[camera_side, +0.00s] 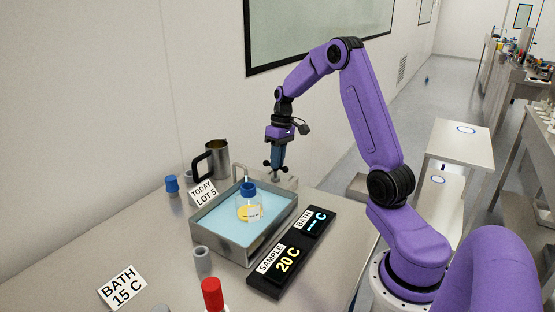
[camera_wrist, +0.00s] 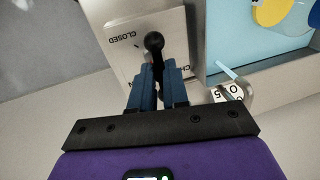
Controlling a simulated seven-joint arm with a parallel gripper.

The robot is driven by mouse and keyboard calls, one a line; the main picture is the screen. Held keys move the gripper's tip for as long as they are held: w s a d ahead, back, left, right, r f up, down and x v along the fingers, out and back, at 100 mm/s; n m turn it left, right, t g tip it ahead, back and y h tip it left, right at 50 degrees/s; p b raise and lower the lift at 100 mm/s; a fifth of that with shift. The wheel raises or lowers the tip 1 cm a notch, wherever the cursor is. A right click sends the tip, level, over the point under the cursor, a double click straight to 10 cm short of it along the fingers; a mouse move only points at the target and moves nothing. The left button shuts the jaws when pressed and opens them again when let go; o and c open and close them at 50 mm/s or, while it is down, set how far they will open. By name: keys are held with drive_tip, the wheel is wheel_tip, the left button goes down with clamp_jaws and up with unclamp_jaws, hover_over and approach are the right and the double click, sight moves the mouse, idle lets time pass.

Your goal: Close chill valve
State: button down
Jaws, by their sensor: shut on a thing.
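The chill valve is a pale plate or block (camera_wrist: 125,50) beside the bath, marked "CLOSED", with other lettering partly hidden by my fingers. Its black handle ends in a round knob (camera_wrist: 154,42) that points away from my gripper in the wrist view. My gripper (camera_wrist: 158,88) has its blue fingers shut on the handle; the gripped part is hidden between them. In the side view my gripper (camera_side: 277,158) points down at the handle (camera_side: 275,167), whose dark knobs show on both sides of the fingers, at the bath's back right corner. I cannot read the handle's exact setting.
A metal bath (camera_side: 222,249) of light blue liquid holds a blue-capped bottle (camera_side: 249,207). A spout (camera_wrist: 232,80) bends near the valve. A metal jug (camera_side: 217,157), a "BATH 15 C" card (camera_side: 122,288) and a red-capped tube (camera_side: 212,293) stand around.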

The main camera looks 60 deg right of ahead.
drive_tip(key=m, duration=0.4)
drive_tip(key=shift+a+t, duration=0.1)
drive_tip(key=shift+t, duration=0.3)
drive_tip(key=m, duration=0.4)
drive_tip(key=shift+s+a+m+t+h, duration=0.1)
drive_tip(key=shift+a+m+t+h, duration=0.05)
drive_tip(key=shift+m+t+h, duration=0.2)
drive_tip(key=m, duration=0.4)
drive_tip(key=shift+a+m+t+h, duration=0.1)
drive_tip(key=shift+m+t+h, duration=0.15)
drive_tip(key=shift+h, duration=0.1)
drive_tip(key=m, duration=0.4)
drive_tip(key=shift+h, duration=0.4)
drive_tip(key=shift+m, duration=0.3)
drive_tip(key=c, duration=1.1)
unclamp_jaws()
